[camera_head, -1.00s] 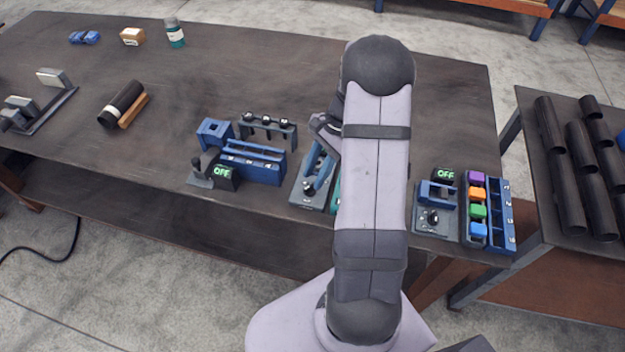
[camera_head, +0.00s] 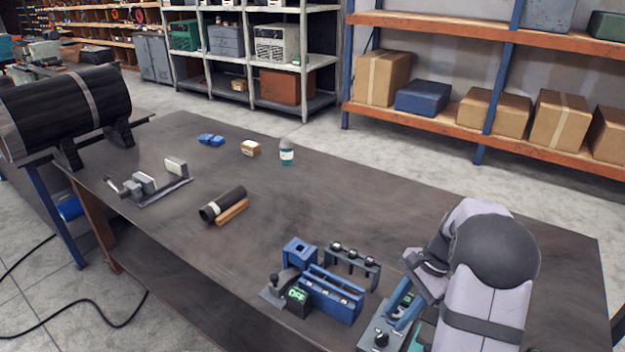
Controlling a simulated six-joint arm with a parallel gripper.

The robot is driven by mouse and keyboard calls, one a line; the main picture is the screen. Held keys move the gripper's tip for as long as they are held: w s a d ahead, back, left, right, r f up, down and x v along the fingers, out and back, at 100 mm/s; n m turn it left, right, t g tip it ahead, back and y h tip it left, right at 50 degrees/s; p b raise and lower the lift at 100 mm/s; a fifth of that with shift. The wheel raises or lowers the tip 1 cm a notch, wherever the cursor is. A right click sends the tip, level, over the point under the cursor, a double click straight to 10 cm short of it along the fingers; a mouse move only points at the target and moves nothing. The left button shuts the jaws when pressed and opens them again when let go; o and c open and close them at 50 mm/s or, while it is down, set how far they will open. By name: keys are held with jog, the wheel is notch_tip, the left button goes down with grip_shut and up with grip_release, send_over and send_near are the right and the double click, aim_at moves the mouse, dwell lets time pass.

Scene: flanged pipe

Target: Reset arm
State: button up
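My arm rises at the lower right of the head view, folded, with its rounded grey joint toward the camera. The dark part at its left side, near my gripper (camera_head: 427,266), shows just above a grey and blue station (camera_head: 384,328) at the table's front edge. The fingers are too small and partly hidden, so I cannot tell whether they are open or shut, or whether they touch the station.
The dark table (camera_head: 330,215) has a clear middle. A blue rack (camera_head: 335,296) with a display reading OFF (camera_head: 297,295) stands left of my arm. Farther off are a black pipe piece (camera_head: 222,203), a grey clamp fixture (camera_head: 150,185), a bottle (camera_head: 287,152) and a large pipe (camera_head: 75,105).

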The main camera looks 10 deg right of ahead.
jog(key=s+a+r+n+h, duration=0.1)
jog(key=s+a+n+h, duration=0.3)
jog(key=s+a+n, duration=1)
jog(key=shift+a+n, duration=0.65)
jog(key=shift+n, duration=0.55)
jog(key=shift+r, duration=0.15)
jog(key=m+y, duration=0.4)
jog(key=m, duration=1.3)
send_near(383, 335)
jog(key=f, duration=0.2)
jog(key=shift+a+p+x, duration=0.2)
jog(key=shift+p+x, duration=0.5)
jog(key=shift+x, duration=0.9)
jog(key=shift+a+p+x, duration=0.2)
jog(key=shift+p+x, duration=0.45)
jog(key=shift+x, duration=0.9)
jog(key=shift+r, duration=0.2)
grip_shut()
